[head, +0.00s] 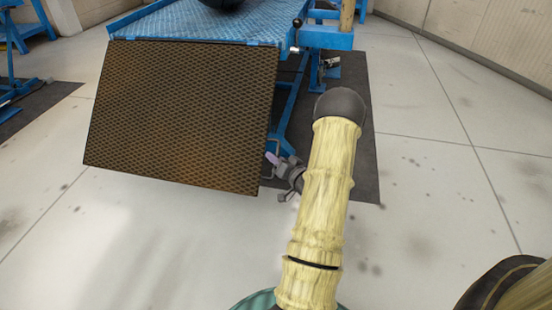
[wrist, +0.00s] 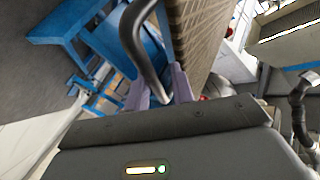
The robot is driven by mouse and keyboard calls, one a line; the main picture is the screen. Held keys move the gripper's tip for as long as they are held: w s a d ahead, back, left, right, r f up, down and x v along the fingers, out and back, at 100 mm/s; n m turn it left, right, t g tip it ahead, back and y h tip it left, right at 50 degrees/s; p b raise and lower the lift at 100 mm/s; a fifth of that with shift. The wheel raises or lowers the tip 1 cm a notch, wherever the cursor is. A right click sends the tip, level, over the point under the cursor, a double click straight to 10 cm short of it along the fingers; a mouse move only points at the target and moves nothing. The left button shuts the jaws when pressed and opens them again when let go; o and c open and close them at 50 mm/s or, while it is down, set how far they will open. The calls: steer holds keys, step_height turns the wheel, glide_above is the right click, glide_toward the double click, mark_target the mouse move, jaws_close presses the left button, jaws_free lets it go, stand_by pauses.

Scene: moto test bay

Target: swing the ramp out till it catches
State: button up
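The ramp (head: 180,115) is a brown mesh-patterned panel joined along its top edge to the front of a blue lift table (head: 200,25). It slopes down and toward me, with its lower edge seemingly clear of the floor. My gripper (head: 272,158) is at the ramp's right edge, partly hidden by my arm. In the wrist view, the purple fingers of my gripper (wrist: 160,88) stand on either side of a grey curved bar handle (wrist: 143,50) and appear closed on it. The ramp's patterned face (wrist: 195,35) runs up just right of the handle.
A dark mat (head: 350,150) lies under the lift table. A black-knobbed lever (head: 297,30) stands at the table's front right corner. Other blue stands (head: 15,90) are at the left. The pale floor (head: 450,190) right of my arm is clear.

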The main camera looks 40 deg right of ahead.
steer(key=s+a+r+p, duration=0.1)
steer(key=s+p, duration=0.5)
steer(key=s, duration=1.1)
steer(key=shift+s+a+r, duration=0.2)
steer(key=shift+a+r, duration=0.15)
steer(key=shift+a, duration=0.05)
steer(key=shift+w, duration=0.1)
